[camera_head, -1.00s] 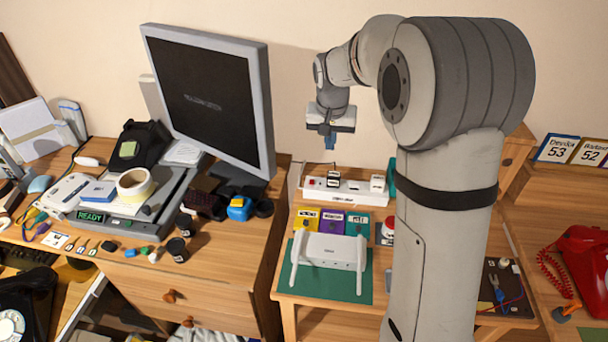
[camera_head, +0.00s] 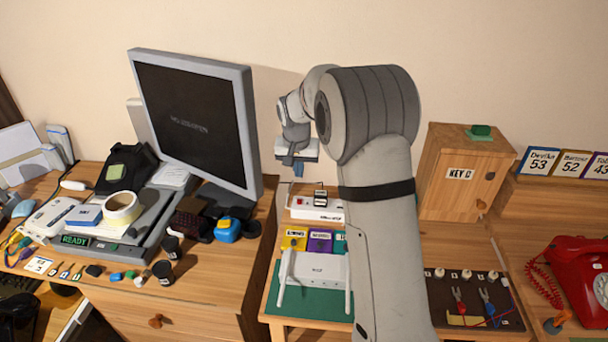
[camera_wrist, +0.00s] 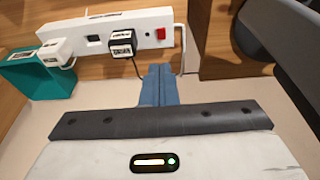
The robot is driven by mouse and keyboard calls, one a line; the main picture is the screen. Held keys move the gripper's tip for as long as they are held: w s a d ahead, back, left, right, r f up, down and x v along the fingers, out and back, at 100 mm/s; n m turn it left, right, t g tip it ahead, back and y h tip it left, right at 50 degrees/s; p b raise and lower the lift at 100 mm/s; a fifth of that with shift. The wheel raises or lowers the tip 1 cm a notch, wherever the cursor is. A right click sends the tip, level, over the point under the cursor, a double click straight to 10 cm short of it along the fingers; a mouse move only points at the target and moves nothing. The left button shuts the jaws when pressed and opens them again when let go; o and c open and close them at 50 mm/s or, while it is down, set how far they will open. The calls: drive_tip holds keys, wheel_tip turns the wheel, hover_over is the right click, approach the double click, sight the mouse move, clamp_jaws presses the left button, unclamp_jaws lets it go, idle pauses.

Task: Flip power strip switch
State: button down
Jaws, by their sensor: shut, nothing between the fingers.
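The white power strip (camera_head: 328,214) lies at the back of the small wooden table in the head view, partly hidden by my arm. In the wrist view the strip (camera_wrist: 76,36) crosses the top, with a red switch (camera_wrist: 160,33) near its right end. A black plug (camera_wrist: 121,43) sits in it beside the switch. My gripper (camera_head: 297,172) is above the strip's left end in the head view. In the wrist view its blue fingers (camera_wrist: 158,68) are together and empty, pointing toward the switch with a gap in between. Whether the switch is on or off cannot be told.
A white router (camera_head: 316,268) stands on a green mat in front of the strip. The monitor (camera_head: 190,120) stands close on the left. A wooden key box (camera_head: 462,175) is to the right. In the wrist view a teal block (camera_wrist: 40,80) is at the strip's left end.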

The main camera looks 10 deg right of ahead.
approach(300, 203)
drive_tip(key=x, duration=0.5)
drive_tip(key=shift+w+p, duration=0.15)
drive_tip(key=shift+p, duration=0.2)
drive_tip(key=shift+x, duration=0.75)
drive_tip(key=shift+s, duration=0.25)
drive_tip(key=shift+f+b, duration=0.45)
drive_tip(key=shift+b, duration=0.45)
drive_tip(key=b, duration=0.1)
drive_tip(key=t+b, duration=0.1)
drive_tip(key=shift+s+a+f+b, duration=0.1)
drive_tip(key=shift+s+f+b, duration=0.05)
drive_tip(key=shift+f+b, duration=0.2)
drive_tip(key=shift+r+p, duration=0.45)
drive_tip(key=shift+p, duration=0.05)
